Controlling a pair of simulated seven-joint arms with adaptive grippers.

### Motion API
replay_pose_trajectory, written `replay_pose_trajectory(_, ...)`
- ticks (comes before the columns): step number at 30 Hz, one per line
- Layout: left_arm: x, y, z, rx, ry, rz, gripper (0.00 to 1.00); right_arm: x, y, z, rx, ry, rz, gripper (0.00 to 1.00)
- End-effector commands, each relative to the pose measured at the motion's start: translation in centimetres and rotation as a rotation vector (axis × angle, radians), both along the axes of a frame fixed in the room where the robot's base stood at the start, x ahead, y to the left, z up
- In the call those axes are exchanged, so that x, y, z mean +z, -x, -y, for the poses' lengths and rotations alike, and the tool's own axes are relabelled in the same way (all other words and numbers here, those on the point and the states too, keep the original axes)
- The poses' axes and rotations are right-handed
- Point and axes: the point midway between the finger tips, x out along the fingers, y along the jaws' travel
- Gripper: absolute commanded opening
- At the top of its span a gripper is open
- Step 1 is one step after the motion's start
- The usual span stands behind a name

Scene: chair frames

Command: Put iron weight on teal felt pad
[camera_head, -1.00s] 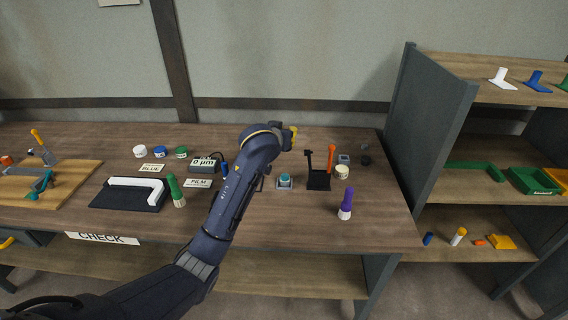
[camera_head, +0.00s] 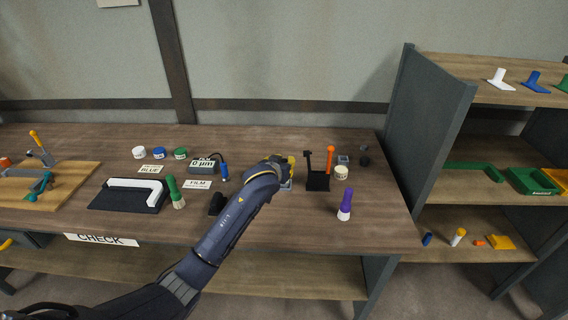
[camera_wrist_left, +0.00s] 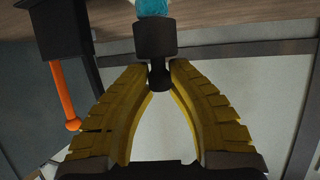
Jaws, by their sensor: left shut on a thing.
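My left gripper (camera_head: 289,168) points down over the right middle of the bench. In the left wrist view its yellow fingers (camera_wrist_left: 158,85) are shut on the narrow neck of a dark iron weight (camera_wrist_left: 155,40). The weight's wider body is beyond the fingertips. The teal pad (camera_wrist_left: 152,7) shows just past the weight's end, at the top edge of that view. I cannot tell whether they touch. In the head view the gripper hides the weight and most of the pad's place. My right gripper is not in view.
A black stand (camera_head: 318,180) with an orange-handled tool (camera_head: 331,152) is close to the gripper's right. A purple-topped brush (camera_head: 346,203) stands in front right, and a cream jar (camera_head: 341,173) behind. A black object (camera_head: 217,203) lies left of my forearm.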

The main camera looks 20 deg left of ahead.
Motion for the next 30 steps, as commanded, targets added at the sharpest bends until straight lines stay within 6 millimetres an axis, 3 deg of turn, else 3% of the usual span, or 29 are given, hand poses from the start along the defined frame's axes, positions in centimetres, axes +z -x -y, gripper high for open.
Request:
replay_pose_trajectory(14,-0.38,-0.01,0.04,-0.001,0.001,0.002,0.00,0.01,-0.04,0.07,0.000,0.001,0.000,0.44)
replay_pose_trajectory(15,-0.54,0.01,0.04,-0.001,0.001,0.001,0.20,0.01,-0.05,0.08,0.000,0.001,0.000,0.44)
replay_pose_trajectory(20,-0.50,0.00,0.03,-0.001,0.000,0.001,0.38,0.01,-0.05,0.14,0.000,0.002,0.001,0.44)
replay_pose_trajectory(30,-0.19,-0.01,0.01,0.000,-0.001,0.001,0.41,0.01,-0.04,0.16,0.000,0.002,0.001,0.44)
